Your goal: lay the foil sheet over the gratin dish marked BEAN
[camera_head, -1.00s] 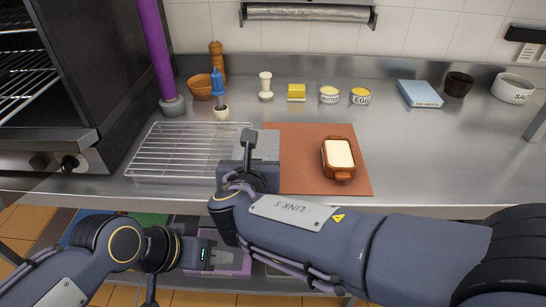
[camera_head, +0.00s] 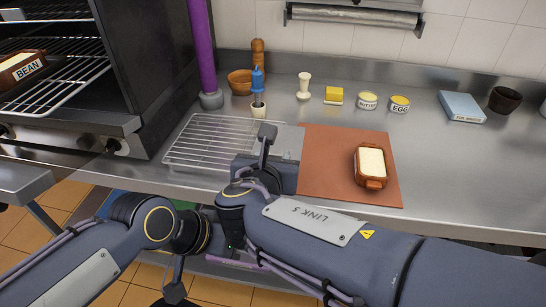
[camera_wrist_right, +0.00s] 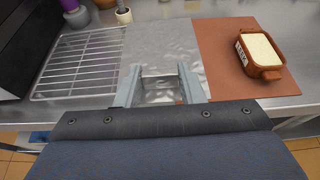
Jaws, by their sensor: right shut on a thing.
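The gratin dish marked BEAN (camera_head: 26,68) sits on an oven rack at the left edge of the head view, partly cut off. The silvery foil sheet (camera_head: 288,140) is flat between the wire rack and the brown mat; it also shows in the right wrist view (camera_wrist_right: 165,45). My right gripper (camera_wrist_right: 161,86) is shut on the near end of the foil sheet. In the head view its body hides part of the foil, and I cannot tell whether the foil touches the counter. My left gripper (camera_head: 175,289) is low in front of the counter, its fingers unclear.
A wire rack (camera_head: 208,142) lies left of the foil. The open oven (camera_head: 110,125) stands at left. Jars, a butter block and a blue box (camera_head: 461,107) line the back.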

